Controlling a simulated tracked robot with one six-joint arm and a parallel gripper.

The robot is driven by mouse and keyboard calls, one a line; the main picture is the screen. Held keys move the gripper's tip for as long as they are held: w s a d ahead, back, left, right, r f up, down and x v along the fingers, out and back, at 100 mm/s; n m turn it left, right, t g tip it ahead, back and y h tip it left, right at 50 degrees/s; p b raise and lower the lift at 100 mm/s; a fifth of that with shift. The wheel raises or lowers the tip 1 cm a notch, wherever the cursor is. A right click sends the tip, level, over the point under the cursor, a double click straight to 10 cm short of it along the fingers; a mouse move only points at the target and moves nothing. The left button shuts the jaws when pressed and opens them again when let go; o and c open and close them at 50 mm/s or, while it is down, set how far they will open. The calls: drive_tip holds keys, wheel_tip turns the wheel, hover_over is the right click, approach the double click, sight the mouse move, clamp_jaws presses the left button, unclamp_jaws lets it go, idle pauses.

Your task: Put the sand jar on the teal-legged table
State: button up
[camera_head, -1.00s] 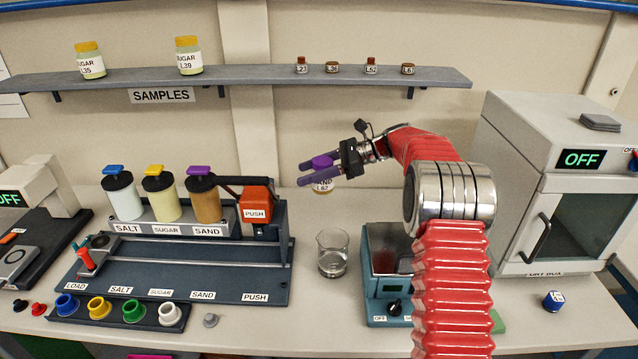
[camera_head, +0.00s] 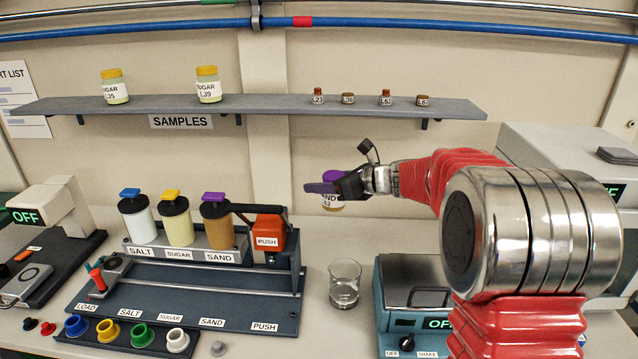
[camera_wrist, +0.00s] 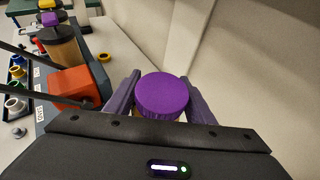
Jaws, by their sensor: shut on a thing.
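The sand jar (camera_head: 332,200) has a purple lid and a white label reading SAND. My gripper (camera_head: 330,188) is shut on it and holds it in the air, above the bench and below the samples shelf. In the wrist view the purple lid of the sand jar (camera_wrist: 162,95) sits between the two purple fingers of my gripper (camera_wrist: 160,98), seen from above. The jar looks about upright.
The dispenser (camera_head: 210,245) with salt, sugar and sand hoppers stands left of the jar. A glass beaker (camera_head: 344,285) stands below it, beside a teal shaker (camera_head: 395,300). The samples shelf (camera_head: 260,107) holds sugar jars and small vials. A dry box stands at right.

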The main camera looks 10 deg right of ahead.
sight(339, 210)
drive_tip(key=s+d+f+m+h, duration=0.1)
drive_tip(key=s, duration=0.1)
drive_tip(key=s+d+f+m+t+h, duration=0.1)
drive_tip(key=s+m+h, duration=0.1)
drive_tip(key=s, duration=0.1)
drive_tip(key=s+d+f+m+t+h, duration=0.1)
drive_tip(key=s+d+f, duration=0.1)
drive_tip(key=s, duration=0.1)
drive_tip(key=shift+s, duration=0.1)
drive_tip(key=shift+s+d+f+m+t+h, duration=0.15)
drive_tip(key=shift+s+f+m+t+h, duration=0.15)
drive_tip(key=shift+s+m+h, duration=0.15)
drive_tip(key=shift+s, duration=0.15)
